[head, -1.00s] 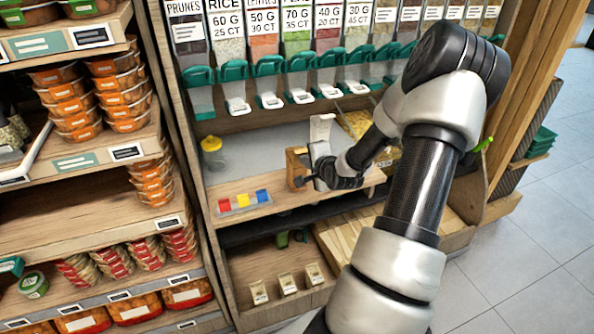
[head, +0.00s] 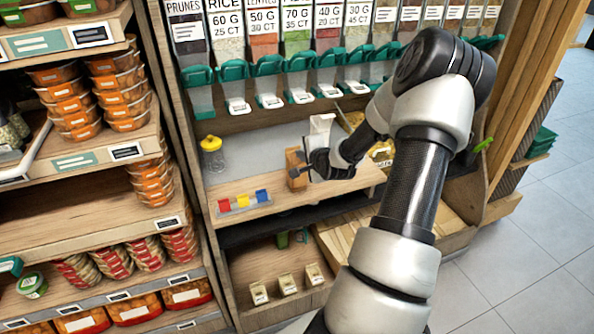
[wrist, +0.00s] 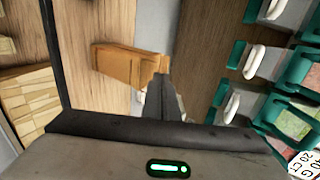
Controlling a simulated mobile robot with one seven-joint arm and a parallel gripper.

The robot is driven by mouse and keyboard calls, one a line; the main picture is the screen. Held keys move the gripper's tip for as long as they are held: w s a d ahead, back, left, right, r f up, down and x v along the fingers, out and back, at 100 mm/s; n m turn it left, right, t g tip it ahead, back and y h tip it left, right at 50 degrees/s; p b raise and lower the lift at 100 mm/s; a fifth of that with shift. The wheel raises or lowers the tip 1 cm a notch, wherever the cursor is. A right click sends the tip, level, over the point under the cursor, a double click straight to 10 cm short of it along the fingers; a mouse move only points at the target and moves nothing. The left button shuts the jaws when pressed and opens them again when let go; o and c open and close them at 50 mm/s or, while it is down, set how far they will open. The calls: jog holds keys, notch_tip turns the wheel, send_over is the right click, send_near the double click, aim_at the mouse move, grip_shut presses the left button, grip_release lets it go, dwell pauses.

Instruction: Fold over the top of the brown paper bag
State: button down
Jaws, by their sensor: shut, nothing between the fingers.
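The brown paper bag (head: 296,176) stands upright on the wooden counter below the dispensers, and my gripper (head: 301,169) partly covers it in the head view. In the wrist view the bag (wrist: 118,66) lies sideways in the picture, with its top to the right. A short flap at its top looks bent over towards my fingers. My gripper is shut and empty. Its dark fingertips (wrist: 164,80) are right at the top edge of the bag; I cannot tell whether they touch it.
Teal-handled dispensers (head: 268,85) hang above the counter. A yellow-topped jar (head: 212,152) and a small tray of coloured blocks (head: 243,203) stand left of the bag. The counter between them has some free room.

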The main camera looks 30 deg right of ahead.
jog(key=shift+s+a+r+p, duration=0.1)
jog(key=shift+s+r+p, duration=0.4)
jog(key=shift+r+p, duration=0.35)
jog(key=shift+s+a+r+p, duration=0.15)
jog(key=shift+s+r+p, duration=0.3)
jog(key=shift+r+p, duration=0.3)
jog(key=shift+s+a+r+p, duration=0.1)
jog(key=shift+s+r+p, duration=0.4)
jog(key=shift+r+p, duration=0.35)
